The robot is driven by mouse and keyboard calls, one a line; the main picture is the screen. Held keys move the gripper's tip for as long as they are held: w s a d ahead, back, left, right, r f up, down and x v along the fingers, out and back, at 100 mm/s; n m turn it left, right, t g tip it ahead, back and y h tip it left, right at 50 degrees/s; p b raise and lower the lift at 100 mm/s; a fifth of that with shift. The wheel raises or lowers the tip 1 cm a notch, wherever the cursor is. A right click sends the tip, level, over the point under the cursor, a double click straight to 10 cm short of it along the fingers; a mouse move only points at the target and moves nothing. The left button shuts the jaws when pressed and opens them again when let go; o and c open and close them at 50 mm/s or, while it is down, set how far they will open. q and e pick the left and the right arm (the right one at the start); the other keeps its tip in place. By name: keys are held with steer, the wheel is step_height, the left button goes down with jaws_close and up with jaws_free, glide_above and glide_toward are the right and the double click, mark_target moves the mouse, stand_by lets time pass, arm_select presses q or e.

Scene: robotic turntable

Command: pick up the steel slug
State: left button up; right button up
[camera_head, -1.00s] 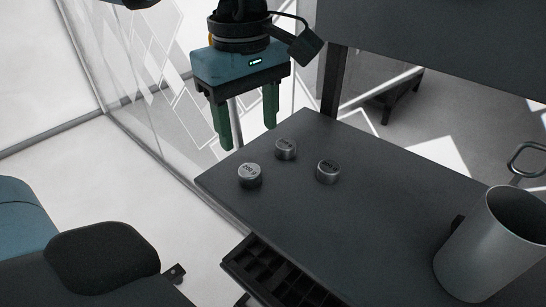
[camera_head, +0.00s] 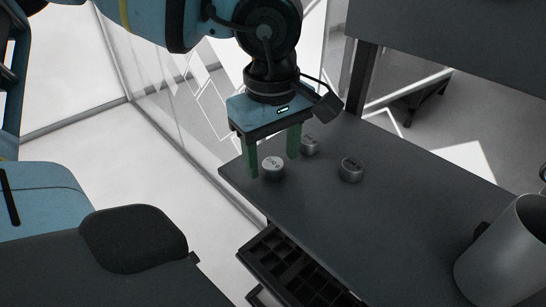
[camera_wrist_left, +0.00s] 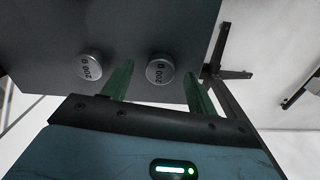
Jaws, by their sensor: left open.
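Three short steel slugs stand upright on the dark table: a front left one (camera_head: 273,168), a back one (camera_head: 309,146) and a right one (camera_head: 351,170). My left gripper (camera_head: 272,164) is open, pointing down, with its green fingers on either side of the front left slug. I cannot tell whether they touch it. In the left wrist view, a slug marked 200 g (camera_wrist_left: 160,71) shows between the fingers, and another (camera_wrist_left: 90,66) lies outside them to the left. The third slug is not seen there. My right gripper is not in view.
The dark table (camera_head: 400,225) is clear between the slugs and a large grey cylindrical container (camera_head: 505,255) at the right. A glass wall stands behind the left edge.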

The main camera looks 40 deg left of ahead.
arm_select(q)
steer(key=shift+f, duration=0.45)
steer(key=c, duration=1.2)
steer(key=shift+o, duration=0.2)
steer(key=shift+r, duration=0.15)
step_height(320, 180, up, 27)
steer(key=shift+f+p, duration=0.15)
steer(key=shift+p, duration=0.95)
steer(key=shift+c, duration=0.2)
steer(key=shift+r, duration=0.55)
